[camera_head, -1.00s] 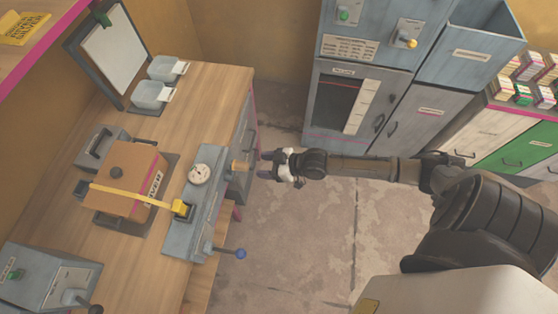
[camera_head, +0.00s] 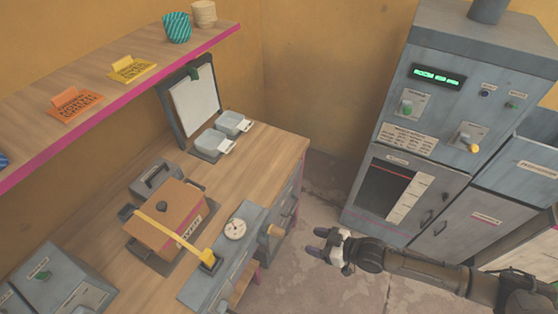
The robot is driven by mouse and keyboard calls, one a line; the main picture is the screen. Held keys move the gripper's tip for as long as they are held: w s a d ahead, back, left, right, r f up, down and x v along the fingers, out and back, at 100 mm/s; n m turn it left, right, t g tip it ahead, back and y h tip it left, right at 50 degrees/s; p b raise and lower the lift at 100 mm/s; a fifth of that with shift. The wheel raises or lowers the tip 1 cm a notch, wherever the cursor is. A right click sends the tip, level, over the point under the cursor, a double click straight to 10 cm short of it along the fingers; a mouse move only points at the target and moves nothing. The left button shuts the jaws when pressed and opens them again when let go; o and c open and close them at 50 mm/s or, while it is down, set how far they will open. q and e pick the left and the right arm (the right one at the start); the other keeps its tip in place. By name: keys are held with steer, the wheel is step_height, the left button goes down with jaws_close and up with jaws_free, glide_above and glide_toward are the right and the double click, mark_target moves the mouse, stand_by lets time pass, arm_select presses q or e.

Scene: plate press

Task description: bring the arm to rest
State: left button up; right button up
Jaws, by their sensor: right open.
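My right gripper (camera_head: 326,248) is open and empty. It hangs over the floor, to the right of the workbench (camera_head: 262,150) and apart from it, left of the grey cabinet's lower doors. My right arm (camera_head: 420,268) comes in from the lower right and reaches out almost straight to the left. My left arm and gripper are not in view.
On the bench stand a brown box (camera_head: 165,215) under a yellow bar and a grey gauge unit (camera_head: 228,255). Two small bins (camera_head: 212,143) stand farther back. A shelf (camera_head: 105,95) overhangs on the left. A tall grey cabinet (camera_head: 440,140) stands right. Floor between is free.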

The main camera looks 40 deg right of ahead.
steer(key=s+d+f+n+g+h, duration=0.2)
steer(key=s+d+f+g+h, duration=0.15)
steer(key=s+g+h, duration=0.25)
steer(key=s+a+r+m+g, duration=0.1)
steer(key=s+a+r+m, duration=0.15)
steer(key=s+a, duration=0.35)
steer(key=s+a+r+m+g, duration=0.1)
steer(key=s+a+r+m, duration=0.15)
steer(key=s+a, duration=0.4)
step_height(320, 180, up, 25)
steer(key=w+p, duration=0.1)
steer(key=p, duration=2.4)
steer(key=shift+d, duration=0.15)
steer(key=shift+w, duration=0.1)
